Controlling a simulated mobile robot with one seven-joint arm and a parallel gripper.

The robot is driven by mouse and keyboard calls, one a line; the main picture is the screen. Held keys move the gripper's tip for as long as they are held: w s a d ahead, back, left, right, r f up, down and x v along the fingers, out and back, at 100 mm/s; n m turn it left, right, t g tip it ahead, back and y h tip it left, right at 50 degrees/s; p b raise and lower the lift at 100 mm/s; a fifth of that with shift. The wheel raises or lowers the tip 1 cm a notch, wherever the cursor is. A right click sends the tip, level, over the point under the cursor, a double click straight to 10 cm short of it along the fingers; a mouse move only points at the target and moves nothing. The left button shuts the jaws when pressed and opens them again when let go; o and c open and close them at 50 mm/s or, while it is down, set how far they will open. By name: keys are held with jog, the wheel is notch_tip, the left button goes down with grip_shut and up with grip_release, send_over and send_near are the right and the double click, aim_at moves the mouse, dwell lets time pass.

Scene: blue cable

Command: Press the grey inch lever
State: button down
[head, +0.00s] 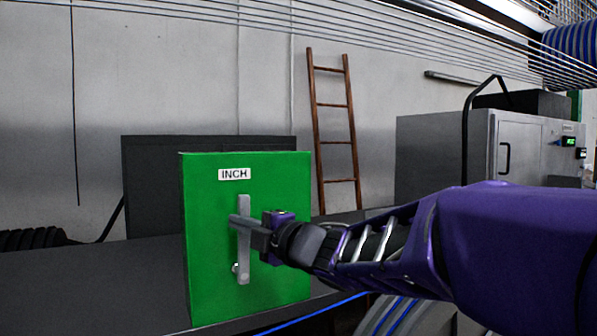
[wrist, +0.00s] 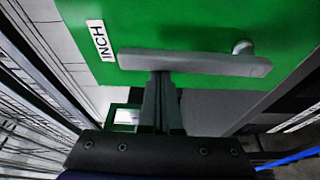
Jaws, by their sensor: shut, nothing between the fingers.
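The grey inch lever (head: 244,266) is a flat upright bar on the front of a green box (head: 207,285). A round knob (head: 235,268) shows near its lower end. In the wrist view the lever (wrist: 215,64) lies across the picture, with the INCH label (wrist: 101,40) to its left. My gripper (head: 236,221) is shut and empty, with its tips at the lever's upper half, hiding part of it. In the wrist view the closed fingertips (wrist: 162,76) meet the lever's lower edge. I cannot tell whether they press on it.
The green box stands on a dark bench (head: 80,280). A dark panel (head: 150,190) is behind it. A wooden ladder (head: 335,130) leans on the wall, and a grey cabinet (head: 440,150) stands at right. Many thin wires (head: 300,25) run overhead.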

jog(key=w+d+f+m+t+b, duration=0.3)
jog(key=d+m+b, duration=0.4)
jog(key=m, duration=0.4)
jog(key=shift+w+d+f+t, duration=0.15)
jog(key=shift+w+d+t, duration=0.2)
jog(key=shift+w, duration=0.45)
jog(key=shift+a, duration=0.1)
